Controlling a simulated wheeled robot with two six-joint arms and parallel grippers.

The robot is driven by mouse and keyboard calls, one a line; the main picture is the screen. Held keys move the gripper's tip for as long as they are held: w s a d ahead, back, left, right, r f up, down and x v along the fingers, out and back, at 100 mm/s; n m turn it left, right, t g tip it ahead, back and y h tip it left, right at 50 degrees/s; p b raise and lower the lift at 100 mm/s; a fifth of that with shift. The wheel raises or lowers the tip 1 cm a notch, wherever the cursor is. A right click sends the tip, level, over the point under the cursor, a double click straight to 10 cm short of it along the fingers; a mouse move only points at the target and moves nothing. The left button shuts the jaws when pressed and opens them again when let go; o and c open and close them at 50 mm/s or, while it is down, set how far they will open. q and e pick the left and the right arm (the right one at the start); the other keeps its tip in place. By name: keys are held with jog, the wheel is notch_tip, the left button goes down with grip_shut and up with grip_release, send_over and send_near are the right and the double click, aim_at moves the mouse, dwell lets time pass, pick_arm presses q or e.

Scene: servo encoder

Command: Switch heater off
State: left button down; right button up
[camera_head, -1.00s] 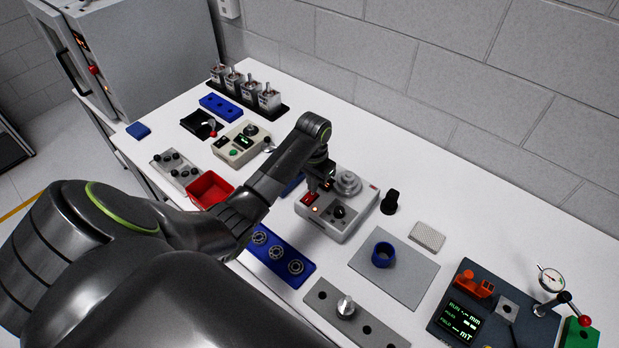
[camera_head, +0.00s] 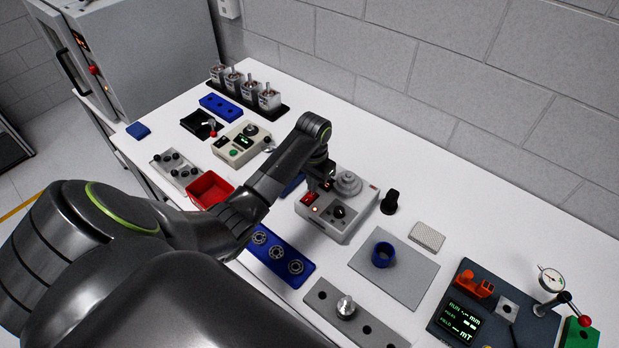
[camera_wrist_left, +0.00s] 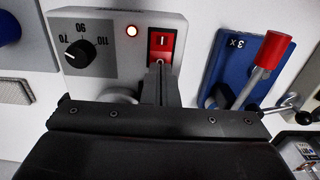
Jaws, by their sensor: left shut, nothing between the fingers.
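The heater (camera_head: 338,222) is a light grey box in the middle of the bench, with a round metal plate, a black dial and a red switch. My left gripper (camera_head: 318,186) is shut and empty over the heater's switch side. In the left wrist view its fingertips (camera_wrist_left: 159,70) are at the switch's lower edge and hide part of it; I cannot tell whether they touch. My right gripper is not in view.
A blue tray (camera_head: 277,262) with bearings lies in front of the heater, a red bin (camera_head: 207,190) to its left. A black knob-shaped part (camera_head: 389,201) stands close on its right. A grey mat (camera_head: 411,274) with a blue ring lies further right.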

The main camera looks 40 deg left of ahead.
aim_at(312, 194)
pick_arm(q)
jog(key=shift+f+b, duration=0.35)
jog(key=shift+f, duration=0.55)
dwell(0.5)
notch_tip(312, 194, up, 2)
jog(key=shift+r+p, duration=0.2)
jog(key=shift+p, duration=0.8)
jog(key=shift+r, duration=2.3)
jog(key=shift+s+f, duration=0.1)
